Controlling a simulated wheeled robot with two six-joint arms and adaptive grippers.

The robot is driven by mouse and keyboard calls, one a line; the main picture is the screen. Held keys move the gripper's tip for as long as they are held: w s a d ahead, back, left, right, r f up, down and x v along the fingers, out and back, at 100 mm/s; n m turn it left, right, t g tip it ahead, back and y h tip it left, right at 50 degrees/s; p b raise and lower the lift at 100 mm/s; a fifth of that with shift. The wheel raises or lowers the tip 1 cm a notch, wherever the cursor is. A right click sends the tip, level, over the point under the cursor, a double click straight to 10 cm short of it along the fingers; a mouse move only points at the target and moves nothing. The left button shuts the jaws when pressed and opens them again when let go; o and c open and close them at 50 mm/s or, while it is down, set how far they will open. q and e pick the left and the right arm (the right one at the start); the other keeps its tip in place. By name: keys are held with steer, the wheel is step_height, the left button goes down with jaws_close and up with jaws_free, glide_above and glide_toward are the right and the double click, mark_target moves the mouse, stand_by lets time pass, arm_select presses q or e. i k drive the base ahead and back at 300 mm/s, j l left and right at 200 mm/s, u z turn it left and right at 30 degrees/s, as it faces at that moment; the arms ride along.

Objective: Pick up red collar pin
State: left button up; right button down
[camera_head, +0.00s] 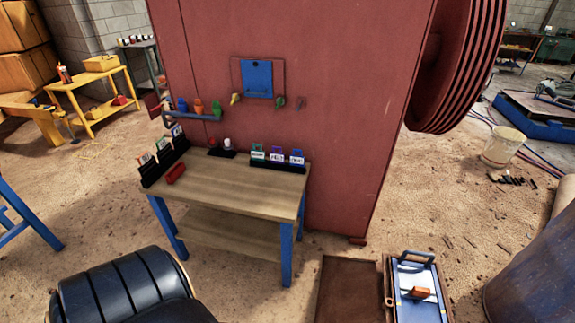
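A small black stand (222,154) sits on the workbench top. It holds two small upright pieces. The left piece looks reddish and may be the red collar pin (213,143); it is too small to make out a collar. The right piece (227,144) has a pale top. Neither of my grippers is in view.
The wooden-topped workbench (240,183) with blue legs stands against the red crusher body (340,130). It also bears a red block (175,173) and black racks of tags (277,162). Coloured-capped pieces (198,106) stand in a rail above. An open case (418,290) lies at bottom right.

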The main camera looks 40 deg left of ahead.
mark_target(212, 144)
steer(key=j+u, duration=0.15)
steer(key=u, duration=1.85)
steer(key=i+j, duration=0.2)
steer(key=j, duration=0.15)
steer(key=i+j+z, duration=0.1)
steer(key=j, duration=0.25)
steer(key=i+j+z, duration=0.1)
steer(key=i+j, duration=0.2)
